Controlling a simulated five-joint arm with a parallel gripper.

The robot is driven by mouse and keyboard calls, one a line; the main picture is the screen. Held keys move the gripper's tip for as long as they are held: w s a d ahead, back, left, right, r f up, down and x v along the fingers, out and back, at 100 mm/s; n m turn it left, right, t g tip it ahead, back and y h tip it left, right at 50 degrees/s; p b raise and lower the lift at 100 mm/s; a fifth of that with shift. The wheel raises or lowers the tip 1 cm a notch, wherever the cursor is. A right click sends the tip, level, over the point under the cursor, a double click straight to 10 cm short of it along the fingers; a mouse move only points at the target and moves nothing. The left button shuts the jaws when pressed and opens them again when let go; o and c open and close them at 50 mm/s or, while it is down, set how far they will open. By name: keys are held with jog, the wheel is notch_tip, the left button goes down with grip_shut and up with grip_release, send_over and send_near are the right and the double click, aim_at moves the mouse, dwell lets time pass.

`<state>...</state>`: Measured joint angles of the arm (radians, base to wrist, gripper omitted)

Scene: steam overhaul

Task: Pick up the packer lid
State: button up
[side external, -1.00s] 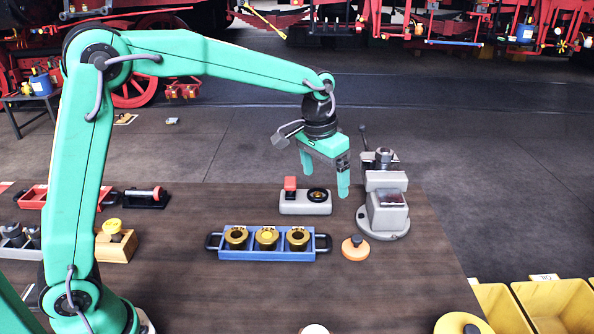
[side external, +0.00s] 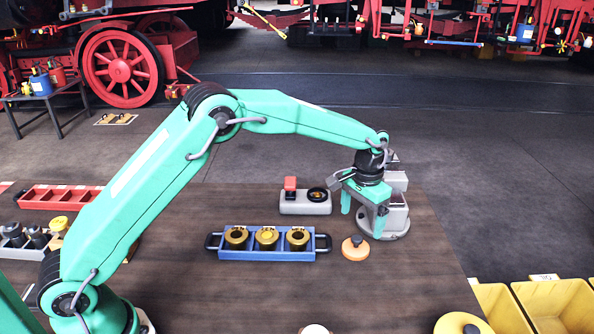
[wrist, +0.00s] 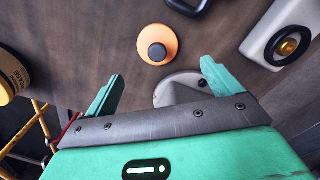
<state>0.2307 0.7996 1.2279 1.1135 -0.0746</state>
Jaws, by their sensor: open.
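The packer lid looks to be the orange disc with a dark grey knob (side external: 355,248), lying on the brown table right of the blue tray. In the wrist view the orange disc (wrist: 165,32) shows beyond the fingertips, near the top middle. My gripper (side external: 363,217) is open and empty, pointing down above the table. It hangs above and behind the disc, over the front of the grey vise-like fixture (side external: 398,222). In the wrist view the gripper (wrist: 161,73) has its fingers spread, with the disc apart from both. The gripper hides part of the fixture.
A blue tray (side external: 222,251) with three brass rings stands left of the disc. A grey block (side external: 305,208) with a red cube and a dark-rimmed hole lies behind it. Yellow bins (side external: 555,305) stand past the table's right edge. The table (side external: 400,290) in front of the disc is clear.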

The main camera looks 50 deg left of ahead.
aim_at(359, 237)
jog(key=shift+f, duration=1.25)
jog(key=shift+f, duration=0.1)
jog(key=shift+s+d+f, duration=0.1)
jog(key=shift+s+f, duration=0.05)
jog(key=shift+f, duration=2.4)
jog(key=c, duration=1.1)
